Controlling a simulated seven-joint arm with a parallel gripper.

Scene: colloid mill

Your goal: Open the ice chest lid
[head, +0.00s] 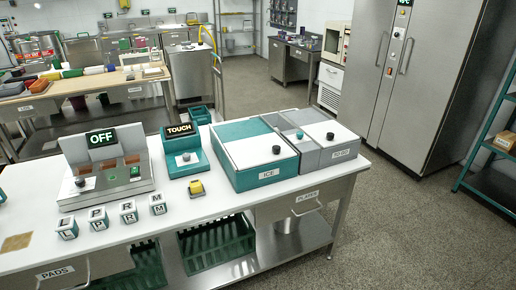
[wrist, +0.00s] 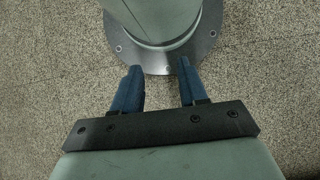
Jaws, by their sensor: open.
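The ice chest (head: 262,176) is a teal box labelled ICE on the right part of the white bench. Its lid (head: 258,149) is a white panel with a black knob (head: 276,150) near the front right, and it lies flat over the front part of the top. A teal strip of the top shows behind the lid. My gripper (wrist: 158,82) shows only in the wrist view. Its two blue fingers are apart with nothing between them, above the speckled floor and near my round base. The gripper is not in the head view, away from the chest.
A grey box (head: 345,158) with its own white lid and black knob (head: 330,136) stands right against the chest. Left of the chest are a TOUCH device (head: 182,155), a yellow item (head: 196,187), several lettered blocks (head: 128,210) and an OFF machine (head: 104,168). Bare bench lies before the chest.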

